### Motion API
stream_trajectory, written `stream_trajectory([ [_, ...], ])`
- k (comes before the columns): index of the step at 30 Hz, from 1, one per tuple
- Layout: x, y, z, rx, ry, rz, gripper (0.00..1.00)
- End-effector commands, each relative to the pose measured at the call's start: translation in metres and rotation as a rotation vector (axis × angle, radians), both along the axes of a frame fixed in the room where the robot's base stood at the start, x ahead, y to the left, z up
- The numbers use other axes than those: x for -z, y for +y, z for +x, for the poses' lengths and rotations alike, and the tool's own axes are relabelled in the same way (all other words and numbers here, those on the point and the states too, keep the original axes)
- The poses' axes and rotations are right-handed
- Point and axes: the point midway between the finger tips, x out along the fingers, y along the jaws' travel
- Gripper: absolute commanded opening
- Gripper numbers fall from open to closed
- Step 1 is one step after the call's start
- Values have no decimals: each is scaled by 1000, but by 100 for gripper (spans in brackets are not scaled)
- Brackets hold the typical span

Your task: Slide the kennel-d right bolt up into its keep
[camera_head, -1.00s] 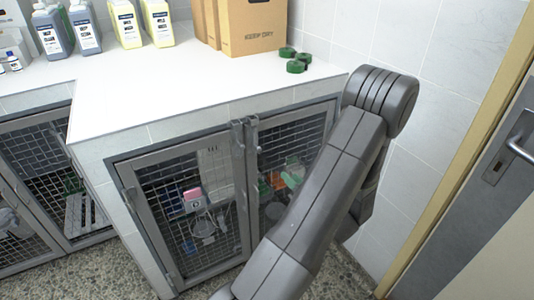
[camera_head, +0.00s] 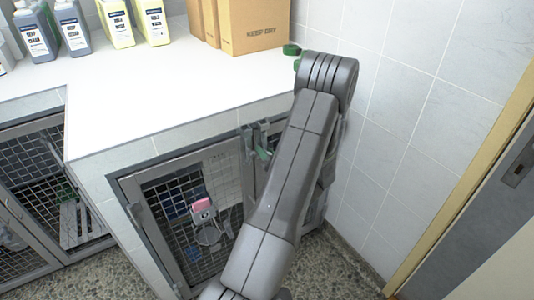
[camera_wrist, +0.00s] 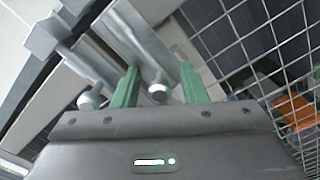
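The kennel with the double mesh doors, left door frame (camera_head: 180,163), stands below the white counter. Two grey metal bolts sit at the top where the doors meet, the left bolt (camera_head: 246,135) and the right bolt (camera_head: 263,130). My gripper (camera_head: 262,153) is at these bolts, its green fingertips partly hidden by my arm. In the wrist view my gripper (camera_wrist: 158,86) is open, with one green finger either side of the right bolt's round knob (camera_wrist: 158,92). A gap shows on both sides of the knob. The left bolt's knob (camera_wrist: 90,98) lies outside the left finger.
A pink-topped item (camera_head: 201,205) shows at the left door. A tiled wall (camera_head: 400,120) bounds the right. Another kennel (camera_head: 35,165) is at left.

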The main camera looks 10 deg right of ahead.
Motion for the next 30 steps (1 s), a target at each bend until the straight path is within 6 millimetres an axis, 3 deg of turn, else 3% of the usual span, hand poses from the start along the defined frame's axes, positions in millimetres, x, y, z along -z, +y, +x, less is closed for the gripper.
stream_trajectory([
  [1, 0, 0, 0, 0, 0, 0, 30],
  [6, 0, 0, 0, 0, 0, 0, 0],
  [11, -3, 0, 0, 0, 0, 0, 0],
  [18, -37, 0, 0, -1, -3, 1, 0],
  [26, -37, 0, 0, 0, -4, 3, 0],
  [27, -38, 0, 0, -1, -6, 3, 28],
  [29, -37, 0, 0, 0, -5, 2, 40],
  [30, -37, 0, 0, 0, -5, 2, 40],
])
